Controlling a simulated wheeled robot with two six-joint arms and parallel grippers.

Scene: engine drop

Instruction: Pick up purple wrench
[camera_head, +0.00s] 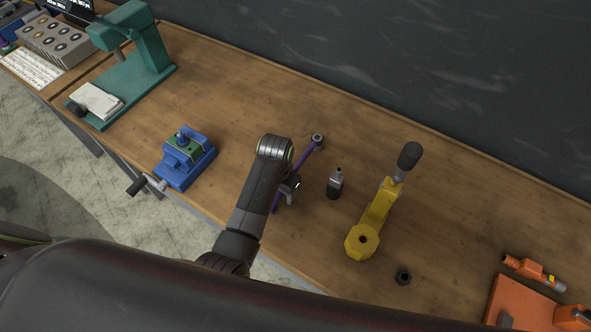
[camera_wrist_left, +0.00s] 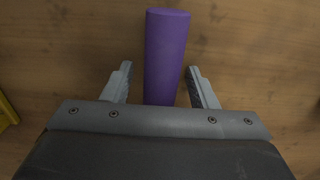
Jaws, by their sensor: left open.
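The purple wrench (camera_head: 304,158) lies on the wooden workbench, its ring head toward the wall, partly hidden by my left arm in the head view. In the left wrist view its purple handle (camera_wrist_left: 166,55) runs down between my fingers. My left gripper (camera_head: 290,188) is at the wrench's handle in the head view. In the left wrist view my left gripper (camera_wrist_left: 160,85) is open, with one finger on each side of the handle and a gap on both sides. My right gripper is not in view.
A small black bottle-like item (camera_head: 335,184) and a yellow tool (camera_head: 376,215) with a black handle stand right of the wrench. A blue vise (camera_head: 186,160) is left. A black nut (camera_head: 403,277) and orange tools (camera_head: 535,271) lie farther right. Bare wood (camera_head: 260,105) lies toward the wall.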

